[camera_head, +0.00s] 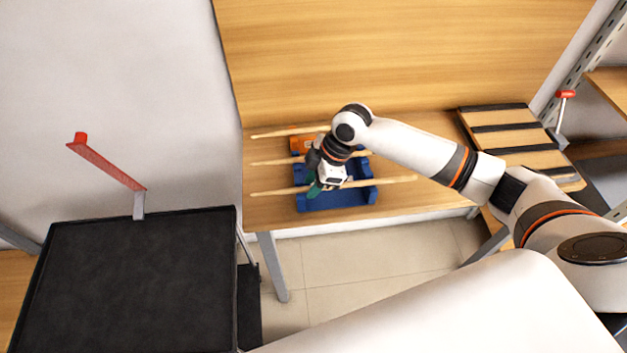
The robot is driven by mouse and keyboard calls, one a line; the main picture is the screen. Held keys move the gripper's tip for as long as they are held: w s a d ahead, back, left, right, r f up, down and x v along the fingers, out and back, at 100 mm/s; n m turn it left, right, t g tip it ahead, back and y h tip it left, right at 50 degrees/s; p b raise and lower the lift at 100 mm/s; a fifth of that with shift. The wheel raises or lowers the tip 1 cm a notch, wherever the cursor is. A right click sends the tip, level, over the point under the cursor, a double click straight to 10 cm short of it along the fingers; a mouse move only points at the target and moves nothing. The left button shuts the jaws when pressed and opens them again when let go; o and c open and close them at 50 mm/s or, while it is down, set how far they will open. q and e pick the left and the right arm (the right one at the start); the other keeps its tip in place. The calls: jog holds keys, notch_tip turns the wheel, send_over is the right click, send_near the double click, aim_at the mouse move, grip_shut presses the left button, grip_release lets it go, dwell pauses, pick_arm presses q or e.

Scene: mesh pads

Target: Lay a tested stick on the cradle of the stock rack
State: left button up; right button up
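Several thin pale wooden sticks lie roughly parallel across a blue cradle-like rack (345,198) on the wooden table. The front stick (275,192) reaches past both sides of the rack, the middle stick (275,162) lies behind it, and the back stick (280,132) is farthest away. My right gripper (315,189) points down at the front stick, near the rack's middle. Its dark green fingertips are at the stick, but they are too small to show whether they are closed on it. My wrist hides parts of the middle and back sticks. My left gripper is out of view.
An orange part (300,144) sits at the rack's back left. A slatted wooden board with dark strips (510,140) is at the right. A black-topped stand (140,285) with a red flag-like arm (108,163) stands at the left. The table right of the rack is clear.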

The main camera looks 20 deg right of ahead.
jog(key=shift+o, duration=0.2)
jog(key=v, duration=1.2)
jog(key=shift+b, duration=0.4)
jog(key=shift+s+f, duration=0.1)
